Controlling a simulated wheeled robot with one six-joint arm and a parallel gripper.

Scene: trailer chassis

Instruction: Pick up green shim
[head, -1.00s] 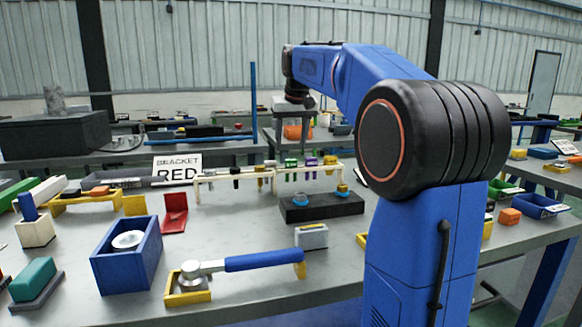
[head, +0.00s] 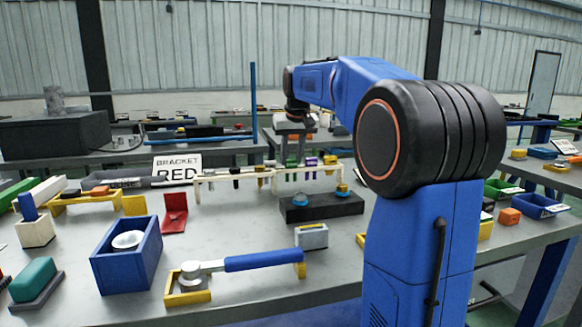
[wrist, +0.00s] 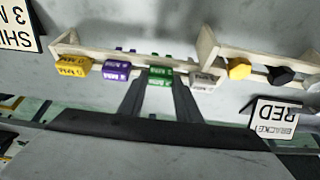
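The green shim (wrist: 159,76) hangs in a slot of a pale rack (wrist: 125,60), between a purple shim (wrist: 116,70) on its left and a light grey shim (wrist: 206,77) on its right in the wrist view. My gripper (wrist: 159,92) is open, with its two dark fingers apart and their tips just at either side of the green shim. In the head view, the gripper (head: 295,148) is just above the rack, pointing down, and the green shim (head: 291,162) is directly below it. Contact with the shim cannot be told.
A yellow shim (wrist: 71,65) hangs beyond the purple one. A rack post (wrist: 207,45) stands close to the grey shim. A sign reading "BRACKET RED" (head: 178,167) stands left of the rack. A dark block (head: 322,206) with blue-and-yellow pieces lies in front.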

